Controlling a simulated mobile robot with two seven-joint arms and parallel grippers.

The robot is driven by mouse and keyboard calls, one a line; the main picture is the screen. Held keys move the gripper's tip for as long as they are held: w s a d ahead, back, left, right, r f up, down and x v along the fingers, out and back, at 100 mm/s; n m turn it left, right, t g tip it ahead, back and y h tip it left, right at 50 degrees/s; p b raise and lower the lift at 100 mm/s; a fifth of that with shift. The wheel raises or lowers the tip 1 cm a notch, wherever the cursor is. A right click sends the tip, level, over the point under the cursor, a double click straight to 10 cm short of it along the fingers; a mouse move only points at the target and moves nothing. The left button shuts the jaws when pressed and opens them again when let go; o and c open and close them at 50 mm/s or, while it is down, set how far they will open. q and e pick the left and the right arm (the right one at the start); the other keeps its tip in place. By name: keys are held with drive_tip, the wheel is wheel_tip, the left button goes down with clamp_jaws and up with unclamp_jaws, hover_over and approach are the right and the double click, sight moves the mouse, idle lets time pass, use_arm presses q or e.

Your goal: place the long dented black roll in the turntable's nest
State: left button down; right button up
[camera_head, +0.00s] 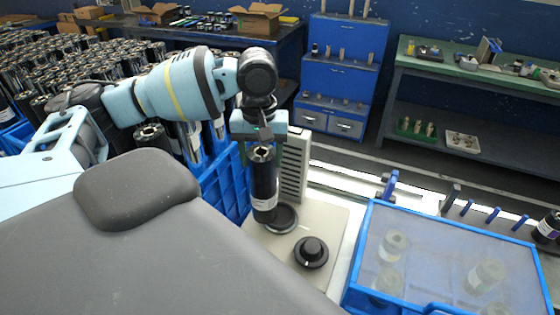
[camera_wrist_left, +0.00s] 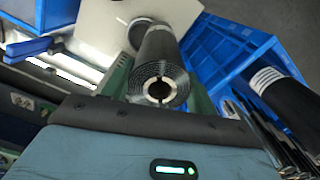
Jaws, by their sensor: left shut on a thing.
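My left gripper (camera_head: 262,136) is shut on the upper end of a long black roll (camera_head: 264,185). The roll hangs nearly upright, with a white label band near its lower end; no dent can be made out. Its lower end overlaps the left side of a dark round turntable (camera_head: 286,220) on a pale base plate (camera_head: 331,222). Whether it touches the turntable or hovers over it I cannot tell. In the left wrist view the roll (camera_wrist_left: 158,62) sits between the fingers, its hollow core facing the camera. The nest is not clearly visible. My right gripper is not in view.
A black knob (camera_head: 311,252) stands on the plate in front of the turntable. A pale ribbed column (camera_head: 294,165) rises just behind the roll. A blue crate (camera_head: 228,188) is at left, and a clear-lidded blue-framed box (camera_head: 440,255) is at right. Many rolls stand at far left.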

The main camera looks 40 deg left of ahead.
use_arm(q)
drive_tip(key=w+d+f, duration=0.1)
drive_tip(key=w+f, duration=0.2)
drive_tip(key=w, duration=0.1)
drive_tip(key=shift+w+d+f, duration=0.2)
drive_tip(key=shift+w+f, duration=0.15)
drive_tip(key=shift+f, duration=0.05)
idle(0.4)
drive_tip(key=shift+c, duration=2.2)
unclamp_jaws()
drive_tip(key=shift+s+f, duration=0.1)
drive_tip(key=shift+f, duration=0.1)
drive_tip(key=shift+r, duration=0.1)
wheel_tip(320, 180, up, 12)
